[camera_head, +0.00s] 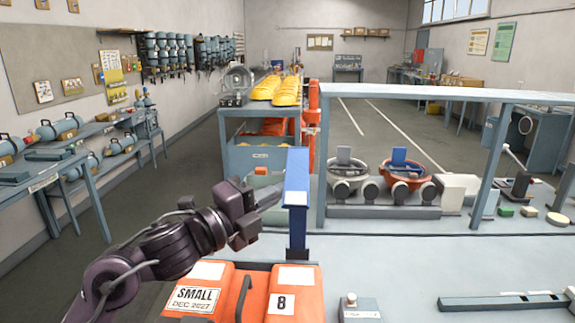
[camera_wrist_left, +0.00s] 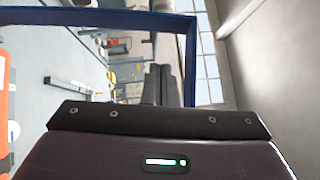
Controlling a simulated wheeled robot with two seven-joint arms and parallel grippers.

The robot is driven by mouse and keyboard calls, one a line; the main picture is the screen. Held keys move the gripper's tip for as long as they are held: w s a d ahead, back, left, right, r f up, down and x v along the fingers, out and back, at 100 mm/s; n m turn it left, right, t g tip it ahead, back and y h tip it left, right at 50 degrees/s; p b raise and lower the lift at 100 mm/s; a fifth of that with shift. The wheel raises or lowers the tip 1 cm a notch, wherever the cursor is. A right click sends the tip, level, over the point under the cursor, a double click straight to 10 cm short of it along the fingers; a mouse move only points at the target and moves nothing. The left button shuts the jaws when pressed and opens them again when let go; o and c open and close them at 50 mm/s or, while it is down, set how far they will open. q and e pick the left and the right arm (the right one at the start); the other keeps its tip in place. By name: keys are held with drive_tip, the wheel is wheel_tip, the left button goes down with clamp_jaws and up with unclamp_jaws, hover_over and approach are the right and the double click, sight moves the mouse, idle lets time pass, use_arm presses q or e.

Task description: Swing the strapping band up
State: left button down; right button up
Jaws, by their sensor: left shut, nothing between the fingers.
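A blue band (camera_head: 297,180), which looks like the strapping band, stands upright behind an orange case (camera_head: 225,285) labelled SMALL and 8. In the left wrist view the blue band (camera_wrist_left: 100,17) runs across the top and down the right side, forming a corner. My left gripper (camera_head: 277,196) is shut and empty, its tips at the left side of the band in the head view. In the left wrist view its fingers (camera_wrist_left: 162,85) are together, inside the band's corner. I cannot tell whether they touch the band. My right gripper is not in view.
A grey frame (camera_head: 445,94) spans the back of the bench, with two round bowl-like units (camera_head: 405,172) below it. A small box (camera_head: 358,308) and a long grey bar (camera_head: 500,303) lie at the right front. The middle bench top (camera_head: 400,255) is clear.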

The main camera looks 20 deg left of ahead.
use_arm(q)
drive_tip(key=shift+n+g, duration=0.5)
drive_tip(key=shift+n, duration=0.1)
drive_tip(key=w+p, duration=0.2)
drive_tip(key=w, duration=0.2)
drive_tip(key=w+a+r+p, duration=0.1)
drive_tip(key=w+p, duration=0.1)
drive_tip(key=w, duration=0.2)
drive_tip(key=w+a+r+p, duration=0.1)
drive_tip(key=w+p, duration=0.1)
drive_tip(key=w, duration=0.2)
drive_tip(key=shift+w+r, duration=0.1)
drive_tip(key=shift+r, duration=0.1)
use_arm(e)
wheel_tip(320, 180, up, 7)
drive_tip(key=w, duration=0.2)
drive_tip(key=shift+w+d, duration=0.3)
use_arm(q)
drive_tip(key=shift+f, duration=0.1)
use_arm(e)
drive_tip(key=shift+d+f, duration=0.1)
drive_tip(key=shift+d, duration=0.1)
